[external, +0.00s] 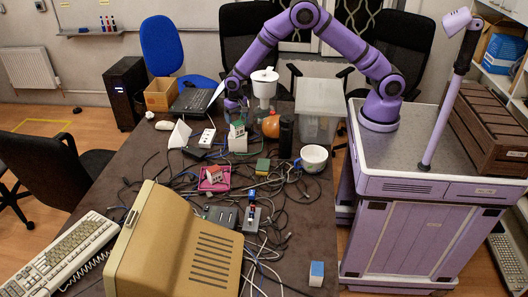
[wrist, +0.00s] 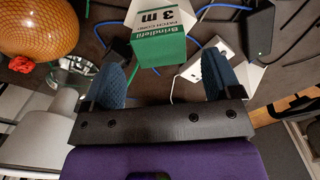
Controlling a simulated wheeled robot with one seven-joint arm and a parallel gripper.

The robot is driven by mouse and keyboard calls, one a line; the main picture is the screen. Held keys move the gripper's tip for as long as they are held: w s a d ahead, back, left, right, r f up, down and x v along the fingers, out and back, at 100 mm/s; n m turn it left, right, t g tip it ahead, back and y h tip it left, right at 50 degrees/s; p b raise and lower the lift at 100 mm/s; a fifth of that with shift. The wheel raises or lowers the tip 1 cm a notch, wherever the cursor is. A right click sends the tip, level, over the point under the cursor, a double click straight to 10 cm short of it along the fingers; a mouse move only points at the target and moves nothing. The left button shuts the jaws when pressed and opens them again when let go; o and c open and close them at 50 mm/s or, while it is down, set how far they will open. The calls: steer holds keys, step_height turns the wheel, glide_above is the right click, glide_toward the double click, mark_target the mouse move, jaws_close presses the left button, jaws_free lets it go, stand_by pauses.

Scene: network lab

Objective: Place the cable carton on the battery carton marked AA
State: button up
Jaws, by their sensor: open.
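The cable carton, green and white and printed "3 m", stands on the dark table in the external view (external: 238,138). In the wrist view the carton (wrist: 163,45) shows between and just beyond my fingertips. My gripper (external: 234,108) is open, with one finger on each side of the carton's near end in the wrist view (wrist: 163,82); I cannot tell whether either finger touches it. Several small cartons lie on the table: a green and yellow one (external: 262,166), a red and white one on a pink tray (external: 213,175) and a blue and white one (external: 317,274). No AA mark is readable.
An orange ball (external: 271,126), a black cylinder (external: 286,136), a white-topped appliance (external: 264,88) and a clear bin (external: 318,110) crowd the carton's right side. A white mug (external: 314,158), tangled cables and a beige monitor (external: 175,245) lie nearer. The table's front right is fairly clear.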

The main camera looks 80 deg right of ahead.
steer(key=shift+r, duration=2.6)
step_height(320, 180, up, 14)
steer(key=n+t, duration=0.1)
steer(key=n, duration=0.1)
glide_above(237, 123)
steer(key=s+d, duration=0.1)
steer(key=s, duration=0.5)
steer(key=s+d+r+n+t, duration=0.1)
steer(key=s+r+n, duration=0.1)
steer(key=s+r, duration=0.95)
steer(key=s+r+n+t, duration=0.1)
steer(key=s+r+n, duration=0.1)
steer(key=s, duration=1.1)
steer(key=s+d+r+n+t, duration=0.1)
steer(key=s+r+n+t, duration=0.1)
steer(key=s, duration=1.2)
step_height(237, 123, up, 2)
steer(key=shift+s+r+n, duration=0.25)
steer(key=shift+s+n, duration=0.05)
steer(key=shift+n, duration=0.2)
